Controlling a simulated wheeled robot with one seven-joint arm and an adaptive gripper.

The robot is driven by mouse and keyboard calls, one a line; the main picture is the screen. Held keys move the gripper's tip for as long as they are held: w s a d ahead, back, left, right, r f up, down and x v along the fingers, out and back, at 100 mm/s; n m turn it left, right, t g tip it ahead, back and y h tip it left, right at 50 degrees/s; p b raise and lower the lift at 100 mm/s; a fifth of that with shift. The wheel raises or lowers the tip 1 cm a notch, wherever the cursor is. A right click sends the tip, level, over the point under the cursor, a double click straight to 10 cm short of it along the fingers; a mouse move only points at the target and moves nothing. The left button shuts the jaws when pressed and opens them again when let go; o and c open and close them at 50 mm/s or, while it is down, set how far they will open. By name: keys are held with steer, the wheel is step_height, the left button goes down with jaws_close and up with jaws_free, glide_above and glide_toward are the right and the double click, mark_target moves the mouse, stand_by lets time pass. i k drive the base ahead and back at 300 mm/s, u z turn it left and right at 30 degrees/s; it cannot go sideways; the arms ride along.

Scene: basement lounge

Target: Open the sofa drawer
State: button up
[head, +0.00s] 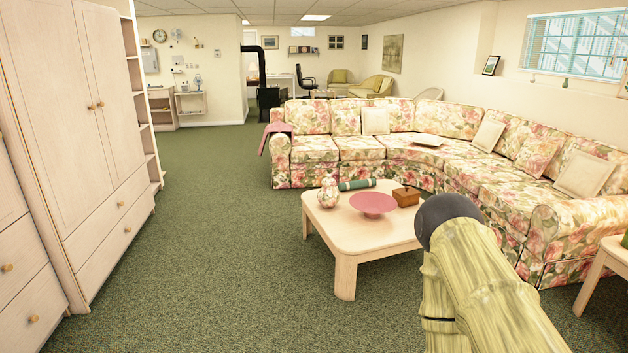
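A large floral L-shaped sofa (485,182) runs along the back and right side of the room. Its left section (333,172) faces me, and its right end comes forward on the right. I cannot make out a drawer, handle or open gap in the sofa's front. The coffee table and my arm hide part of its lower front. My arm reaches up from the bottom right, with a dark rounded part at its upper end, in front of the table and the sofa's right section. My gripper's fingers are not visible.
A pale coffee table (360,232) holds a pink bowl (373,204), a brown box (406,196), a patterned jar (328,192) and a green roll (357,184). A tall wooden wardrobe (75,110) with drawers stands left. Green carpet (215,220) is clear between wardrobe and table. A side table (606,262) stands right.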

mark_target(305, 178)
steer(key=u, duration=0.15)
steer(key=i, duration=1.15)
steer(key=u, duration=0.4)
steer(key=i, duration=5.05)
steer(key=z, duration=0.7)
steer(key=i, duration=2.2)
steer(key=z, duration=0.3)
